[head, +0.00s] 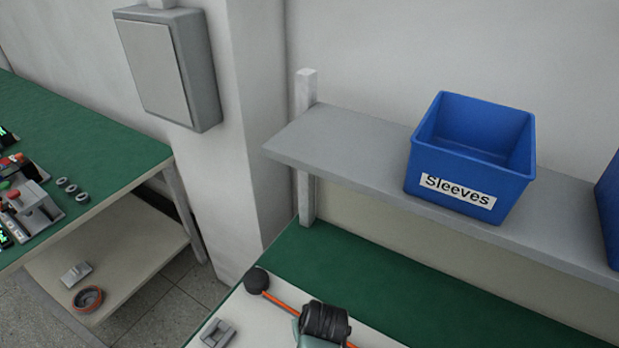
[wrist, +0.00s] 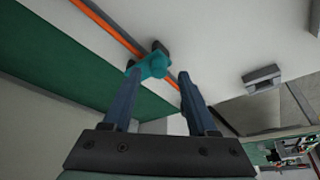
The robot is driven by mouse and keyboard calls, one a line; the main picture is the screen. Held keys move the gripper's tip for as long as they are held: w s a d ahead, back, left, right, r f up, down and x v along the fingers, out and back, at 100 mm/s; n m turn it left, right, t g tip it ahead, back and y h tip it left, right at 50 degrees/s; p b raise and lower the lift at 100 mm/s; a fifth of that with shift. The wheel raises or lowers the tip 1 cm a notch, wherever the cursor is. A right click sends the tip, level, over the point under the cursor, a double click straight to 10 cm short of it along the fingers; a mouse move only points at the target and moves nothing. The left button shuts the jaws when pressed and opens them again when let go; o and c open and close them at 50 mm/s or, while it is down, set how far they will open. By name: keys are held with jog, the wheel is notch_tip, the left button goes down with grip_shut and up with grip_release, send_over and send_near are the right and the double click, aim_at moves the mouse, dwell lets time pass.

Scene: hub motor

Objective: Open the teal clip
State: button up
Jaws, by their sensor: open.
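The teal clip (wrist: 154,66) shows in the wrist view just beyond and between my fingertips, at the orange rod or cable (wrist: 108,27). A small dark part sticks up behind it. I cannot tell whether the clip is open or shut. My gripper (wrist: 158,78) is open, with one blue finger on each side of the clip; the left fingertip looks very close to it, and contact is unclear. In the head view the orange line (head: 285,296) runs from a dark ball (head: 256,281) to behind my arm, and the clip is hidden there.
A grey block (head: 217,333) lies on the pale surface near the line; it also shows in the wrist view (wrist: 262,78). A shelf (head: 350,144) with a blue "Sleeves" bin (head: 459,190) overhangs the green bench (head: 440,300). Another bench (head: 85,130) stands at left.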

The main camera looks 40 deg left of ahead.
jog(key=shift+x, duration=0.95)
jog(key=shift+r, duration=0.1)
grip_shut()
dwell(0.7)
